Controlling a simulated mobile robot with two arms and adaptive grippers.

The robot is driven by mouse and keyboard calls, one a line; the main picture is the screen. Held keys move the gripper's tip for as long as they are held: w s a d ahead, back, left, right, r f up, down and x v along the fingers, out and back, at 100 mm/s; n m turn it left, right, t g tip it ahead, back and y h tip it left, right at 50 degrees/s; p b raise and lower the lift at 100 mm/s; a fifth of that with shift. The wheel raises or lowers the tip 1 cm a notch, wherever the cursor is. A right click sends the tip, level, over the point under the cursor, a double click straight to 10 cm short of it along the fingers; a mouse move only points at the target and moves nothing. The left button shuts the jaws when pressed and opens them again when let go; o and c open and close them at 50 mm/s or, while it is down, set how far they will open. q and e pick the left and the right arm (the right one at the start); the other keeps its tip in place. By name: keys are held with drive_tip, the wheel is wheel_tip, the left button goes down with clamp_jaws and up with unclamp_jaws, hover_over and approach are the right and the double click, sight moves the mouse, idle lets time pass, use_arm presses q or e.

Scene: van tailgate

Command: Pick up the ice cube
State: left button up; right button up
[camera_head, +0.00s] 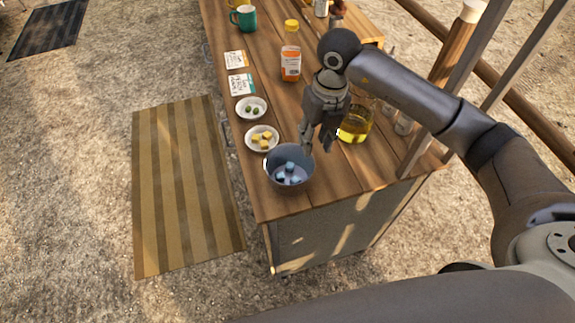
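Several small bluish ice cubes (288,177) lie in a grey-blue bowl (272,159) near the front left corner of the wooden tailgate table. My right gripper (318,143) hangs fingers down just above and to the right of the bowl's far rim. Its fingers are spread apart, and I see nothing between them. It looks apart from the cubes. My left gripper is not in view.
A glass jug of yellow liquid (356,124) stands close to the right of my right gripper. Small dishes with yellow cubes (253,142) and green olives (241,107) line the left edge. An orange-labelled bottle (290,62) and a green mug (246,20) stand farther back.

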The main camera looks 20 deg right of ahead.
sight(311, 157)
drive_tip(key=f, duration=0.3)
drive_tip(key=shift+s+a, duration=0.2)
drive_tip(key=shift+f+p, duration=0.3)
drive_tip(key=shift+p, duration=0.15)
drive_tip(key=f+p, duration=0.1)
drive_tip(key=f, duration=0.3)
drive_tip(key=shift+s+a+f+p, duration=0.1)
drive_tip(key=shift+s+a+p, duration=0.05)
drive_tip(key=shift+a+p, duration=0.25)
drive_tip(key=shift+f, duration=0.25)
drive_tip(key=c, duration=0.4)
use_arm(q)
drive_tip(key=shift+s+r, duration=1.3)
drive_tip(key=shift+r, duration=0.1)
use_arm(e)
clamp_jaws()
